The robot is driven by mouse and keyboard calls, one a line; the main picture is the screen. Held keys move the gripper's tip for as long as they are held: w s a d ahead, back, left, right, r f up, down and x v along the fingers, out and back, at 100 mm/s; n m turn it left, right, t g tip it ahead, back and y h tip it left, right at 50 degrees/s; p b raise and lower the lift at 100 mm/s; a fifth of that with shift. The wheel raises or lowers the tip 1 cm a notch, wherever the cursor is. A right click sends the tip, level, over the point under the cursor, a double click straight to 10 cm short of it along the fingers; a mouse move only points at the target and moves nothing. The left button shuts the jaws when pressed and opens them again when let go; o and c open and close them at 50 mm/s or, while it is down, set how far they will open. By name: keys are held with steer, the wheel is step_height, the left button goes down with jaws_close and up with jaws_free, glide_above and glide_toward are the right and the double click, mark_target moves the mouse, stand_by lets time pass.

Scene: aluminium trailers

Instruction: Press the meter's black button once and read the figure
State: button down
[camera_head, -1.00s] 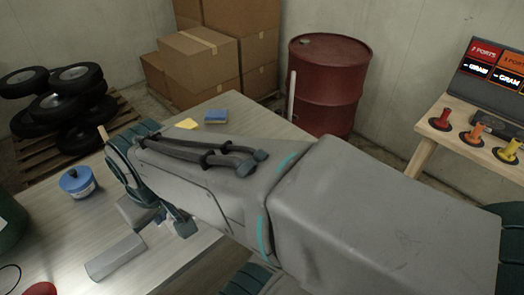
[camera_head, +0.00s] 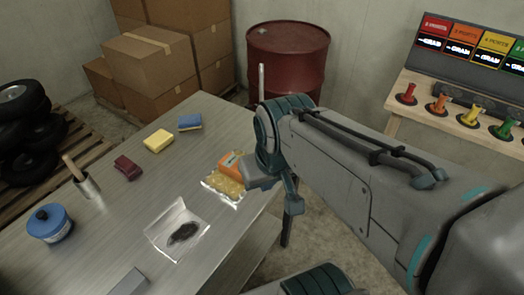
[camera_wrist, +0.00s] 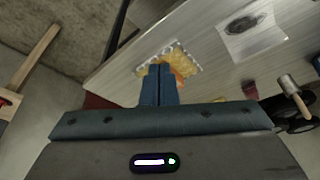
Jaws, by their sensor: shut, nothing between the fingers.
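No thing in view can be made out for sure as the meter. A blue round thing with a black knob on top (camera_head: 50,224) stands at the left of the metal table (camera_head: 225,115) in the head view; it may be just a tub. My gripper (camera_wrist: 159,68) is shut and empty in the wrist view. Its fingers overlap a clear bag of yellow bits with an orange top (camera_head: 224,182), near the table's right edge; whether they touch it I cannot tell. My arm comes in from the right in the head view. I see no readable figure.
On the table lie a dark red block (camera_head: 127,168), yellow sponge (camera_head: 157,141), blue sponge (camera_head: 190,122), metal cup with a wooden handle (camera_head: 87,186) and clear bag with dark contents (camera_head: 178,231). A red drum (camera_head: 287,65), cartons (camera_head: 150,60) and a bench with coloured plugs (camera_head: 450,105) stand behind.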

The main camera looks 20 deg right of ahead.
steer(key=shift+d, duration=0.15)
steer(key=w+f+m+t+y, duration=0.1)
steer(key=w+f+m+y, duration=0.1)
steer(key=w+m, duration=0.6)
steer(key=w+d+f+m+t+y, duration=0.1)
steer(key=w+m+y, duration=0.3)
steer(key=w+m, duration=0.5)
steer(key=w+f, duration=0.1)
steer(key=w, duration=0.2)
steer(key=shift+w+d+f+m+t+y, duration=0.15)
steer(key=shift+w+f+m+t+y, duration=0.15)
steer(key=shift+t+y, duration=0.1)
steer(key=shift+f, duration=0.1)
step_height(320, 180, down, 9)
steer(key=b, duration=0.7)
stand_by(1.0)
